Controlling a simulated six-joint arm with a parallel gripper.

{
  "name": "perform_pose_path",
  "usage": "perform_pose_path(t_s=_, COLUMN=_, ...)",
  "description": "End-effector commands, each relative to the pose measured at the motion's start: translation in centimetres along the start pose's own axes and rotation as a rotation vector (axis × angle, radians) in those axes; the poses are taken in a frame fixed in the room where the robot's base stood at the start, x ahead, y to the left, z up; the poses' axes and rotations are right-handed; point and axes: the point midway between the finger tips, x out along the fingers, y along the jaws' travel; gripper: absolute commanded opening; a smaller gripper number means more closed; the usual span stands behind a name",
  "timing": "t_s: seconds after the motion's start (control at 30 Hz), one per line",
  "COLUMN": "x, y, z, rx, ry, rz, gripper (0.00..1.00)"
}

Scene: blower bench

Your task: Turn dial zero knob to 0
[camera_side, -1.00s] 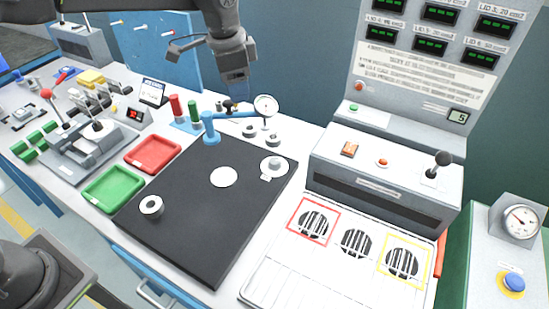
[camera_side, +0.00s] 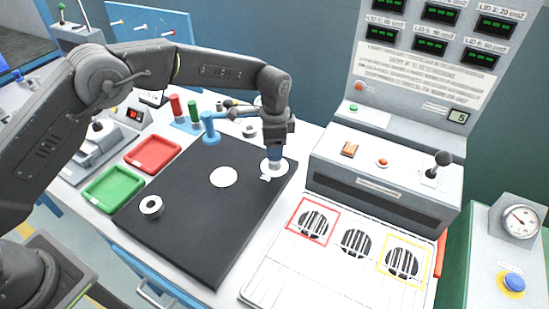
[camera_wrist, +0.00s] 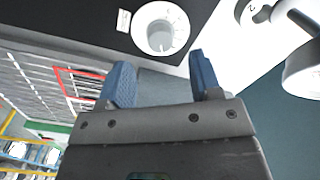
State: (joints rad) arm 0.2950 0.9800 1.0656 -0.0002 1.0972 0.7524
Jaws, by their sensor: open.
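The dial zero knob is a small round pale knob on a white disc (camera_side: 282,168), near the right corner of the black mat. In the wrist view the knob (camera_wrist: 160,37) and its marked disc show beyond the fingertips, with a small white label (camera_wrist: 124,21) beside it. The marks are too small to read. My gripper (camera_side: 275,157) points down over the knob in the side view and covers part of it. In the wrist view its two blue fingers (camera_wrist: 163,72) are apart with nothing between them. I cannot tell whether they touch the knob.
A dial gauge on a stand is mostly hidden behind my gripper. The grey control box (camera_side: 380,185) stands close on the right. Red (camera_side: 153,154) and green (camera_side: 113,188) trays are left.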

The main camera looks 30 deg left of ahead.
Motion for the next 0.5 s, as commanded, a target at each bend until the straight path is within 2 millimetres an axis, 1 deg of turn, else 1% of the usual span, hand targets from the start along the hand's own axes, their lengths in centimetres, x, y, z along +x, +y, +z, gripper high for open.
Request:
perform_pose_path(t_s=0.03, x=1.1, y=0.0, z=0.0, rx=0.0, ry=-0.002, rz=0.002, gripper=0.58)
perform_pose_path(t_s=0.2, x=3.7, y=0.0, z=0.0, rx=-0.001, ry=-0.001, rz=0.001, gripper=0.58)
perform_pose_path(t_s=0.33, x=4.8, y=0.0, z=0.0, rx=-0.001, ry=0.0, rz=0.0, gripper=0.58)
perform_pose_path(t_s=0.5, x=5.3, y=0.0, z=0.0, rx=-0.001, ry=0.001, rz=-0.001, gripper=0.58)
